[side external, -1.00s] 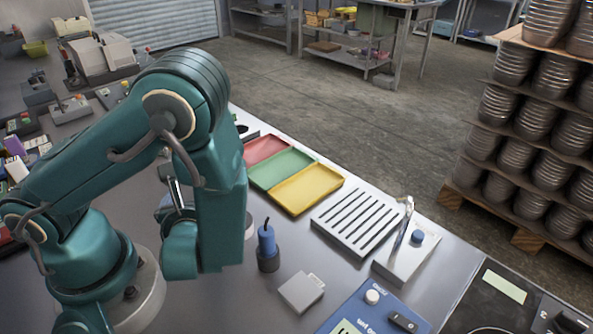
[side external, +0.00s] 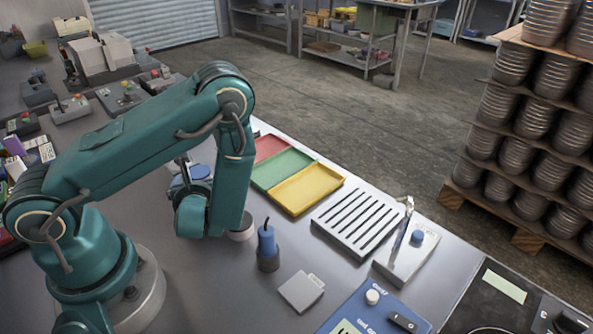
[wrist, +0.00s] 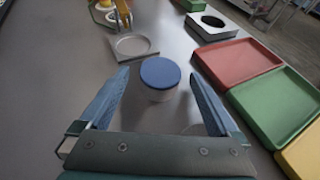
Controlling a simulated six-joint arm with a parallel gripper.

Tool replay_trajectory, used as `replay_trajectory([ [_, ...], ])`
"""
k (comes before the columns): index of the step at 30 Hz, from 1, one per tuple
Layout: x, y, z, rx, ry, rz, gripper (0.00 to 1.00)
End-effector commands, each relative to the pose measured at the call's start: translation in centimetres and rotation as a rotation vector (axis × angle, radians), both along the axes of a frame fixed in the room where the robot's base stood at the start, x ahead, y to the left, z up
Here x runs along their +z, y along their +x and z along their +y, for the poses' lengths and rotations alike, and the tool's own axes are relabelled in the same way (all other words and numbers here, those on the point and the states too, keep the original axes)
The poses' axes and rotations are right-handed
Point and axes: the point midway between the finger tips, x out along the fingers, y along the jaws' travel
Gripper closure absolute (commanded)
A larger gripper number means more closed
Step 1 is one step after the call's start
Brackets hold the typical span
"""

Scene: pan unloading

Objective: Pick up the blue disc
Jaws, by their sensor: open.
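The blue disc (wrist: 160,72) is flat and round in the wrist view. My gripper (wrist: 159,86) is open, with one finger to the left and one to the right of the disc. The fingers do not appear to touch it. In the side view a blue round top (side external: 200,171) shows behind my wrist, partly hidden by the arm. The height of the fingers above the disc is hard to judge.
Red (wrist: 238,60), green (wrist: 275,103) and yellow (side external: 307,189) trays stand on the right. A grey square plate with a round recess (wrist: 133,46) lies beyond the disc. A blue bottle-like object in a dark holder (side external: 267,246) and a slotted rack (side external: 357,222) stand nearer the camera.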

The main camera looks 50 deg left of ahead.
Motion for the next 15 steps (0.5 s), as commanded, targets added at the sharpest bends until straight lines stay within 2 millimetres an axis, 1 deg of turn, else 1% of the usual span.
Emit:
replay_trajectory([
  [3,-0.15,0.14,0.31,0.000,0.000,0.000,0.03],
  [9,-0.15,0.16,0.29,-0.001,0.000,0.000,0.03],
  [10,-0.15,0.16,0.29,-0.001,0.000,0.000,0.10],
  [11,-0.15,0.16,0.29,-0.001,0.000,0.000,0.22],
  [12,-0.14,0.15,0.28,-0.001,0.000,0.000,0.37],
  [14,-0.14,0.15,0.28,-0.001,0.000,0.000,0.60],
  [15,-0.14,0.15,0.28,-0.001,0.000,0.000,0.76],
])
